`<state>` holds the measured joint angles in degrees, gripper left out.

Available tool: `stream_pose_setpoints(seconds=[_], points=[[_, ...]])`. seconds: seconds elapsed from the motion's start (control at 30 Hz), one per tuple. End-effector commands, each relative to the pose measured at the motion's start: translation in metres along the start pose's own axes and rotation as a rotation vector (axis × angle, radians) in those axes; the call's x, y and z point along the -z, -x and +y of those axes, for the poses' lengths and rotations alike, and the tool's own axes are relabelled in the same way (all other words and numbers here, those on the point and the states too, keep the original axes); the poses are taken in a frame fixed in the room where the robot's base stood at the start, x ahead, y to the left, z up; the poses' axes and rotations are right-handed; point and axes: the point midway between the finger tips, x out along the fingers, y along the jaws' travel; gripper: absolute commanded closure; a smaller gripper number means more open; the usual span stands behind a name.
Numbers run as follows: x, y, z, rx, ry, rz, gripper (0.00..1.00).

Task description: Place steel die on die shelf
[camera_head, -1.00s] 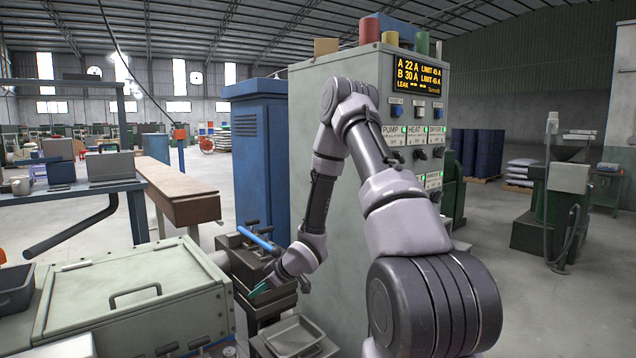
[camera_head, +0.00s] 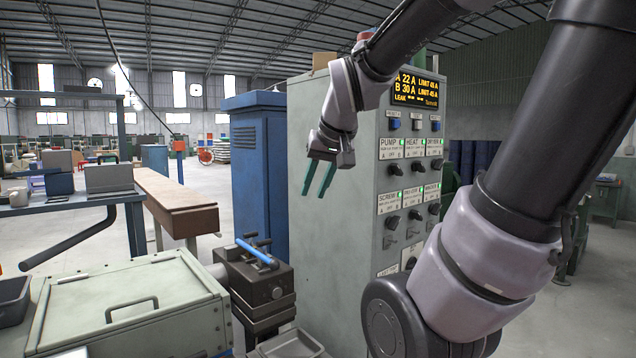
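My gripper (camera_head: 316,190) is raised in front of the grey control cabinet, left of its switches. Its two teal fingers point down with a gap between them, and nothing shows in the gap. A dark metal block assembly (camera_head: 266,288) with a blue-handled bar (camera_head: 258,252) stands below and to the left of my gripper, well apart from it. I cannot tell whether the steel die is part of it. A blue bench (camera_head: 75,199) at the left bears several grey blocks; I cannot tell whether it is the die shelf.
The grey control cabinet (camera_head: 340,255) stands close behind my gripper. A grey lidded box with a handle (camera_head: 165,325) fills the lower left. A shallow metal tray (camera_head: 290,346) is at the bottom edge. A brown beam (camera_head: 172,200) lies beyond; open floor surrounds it.

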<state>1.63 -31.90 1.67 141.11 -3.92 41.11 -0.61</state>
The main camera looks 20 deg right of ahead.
Motion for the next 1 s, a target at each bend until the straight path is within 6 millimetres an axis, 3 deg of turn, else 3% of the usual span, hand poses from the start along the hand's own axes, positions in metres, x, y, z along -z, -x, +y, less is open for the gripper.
stream_pose_setpoints(seconds=[0.1, 0.27, 1.0], points=[[-0.025, 0.032, -0.007, 0.060, -0.085, -0.013, 0.71], [-0.044, 0.049, -0.012, 0.104, -0.143, -0.035, 0.71], [-0.046, 0.051, -0.013, 0.109, -0.150, -0.040, 0.71]])
